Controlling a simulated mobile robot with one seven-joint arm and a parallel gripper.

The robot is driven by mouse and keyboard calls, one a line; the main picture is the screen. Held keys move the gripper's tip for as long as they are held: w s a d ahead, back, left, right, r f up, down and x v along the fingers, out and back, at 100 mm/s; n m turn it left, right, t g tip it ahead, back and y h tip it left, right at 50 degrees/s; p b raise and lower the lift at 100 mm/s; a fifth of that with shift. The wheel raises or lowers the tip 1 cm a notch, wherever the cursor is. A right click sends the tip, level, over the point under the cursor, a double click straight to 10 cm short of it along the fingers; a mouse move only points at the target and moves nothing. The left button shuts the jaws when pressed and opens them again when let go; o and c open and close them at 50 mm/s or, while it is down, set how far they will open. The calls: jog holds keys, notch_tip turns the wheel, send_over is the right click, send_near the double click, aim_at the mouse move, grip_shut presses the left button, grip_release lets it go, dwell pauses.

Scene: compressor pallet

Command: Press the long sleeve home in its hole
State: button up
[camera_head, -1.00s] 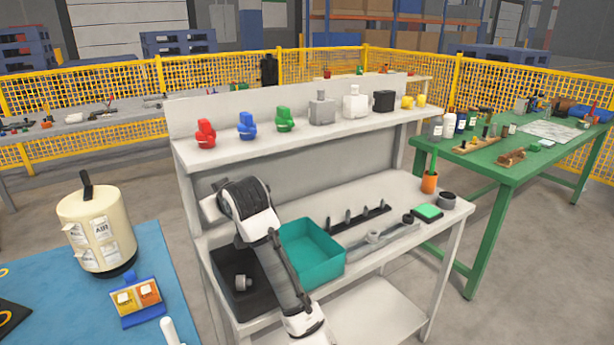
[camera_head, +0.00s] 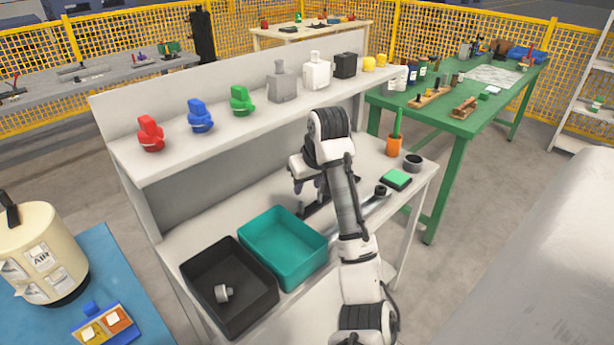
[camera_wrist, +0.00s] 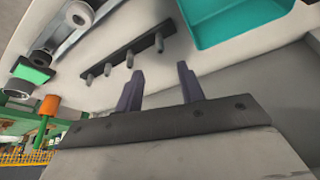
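My gripper (camera_head: 311,187) is over the back of the grey workbench shelf, close to a black rail (camera_head: 316,208). In the wrist view its two dark fingers (camera_wrist: 158,88) stand apart with nothing between them. The black rail (camera_wrist: 125,56) carries several small grey upright pegs or sleeves, apart from the fingers; I cannot tell which is the long sleeve. A grey bar (camera_wrist: 62,43) lies beside the rail, with round pieces showing dark openings, one at its near end (camera_wrist: 78,14) and one at its far end (camera_wrist: 40,58). My arm hides part of the bar in the head view.
A teal bin (camera_head: 277,243) and a black bin (camera_head: 213,272) holding a grey fitting (camera_head: 223,293) stand on the left. A green pad (camera_head: 397,179), an orange cup (camera_head: 394,146) and a dark ring (camera_head: 413,162) are on the right. An upper shelf (camera_head: 185,148) with coloured parts overhangs the back.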

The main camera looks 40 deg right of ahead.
aim_at(302, 203)
jog(key=p+x, duration=0.1)
jog(key=x, duration=1)
jog(key=shift+w+p, duration=0.15)
jog(key=shift+p, duration=0.2)
grip_shut()
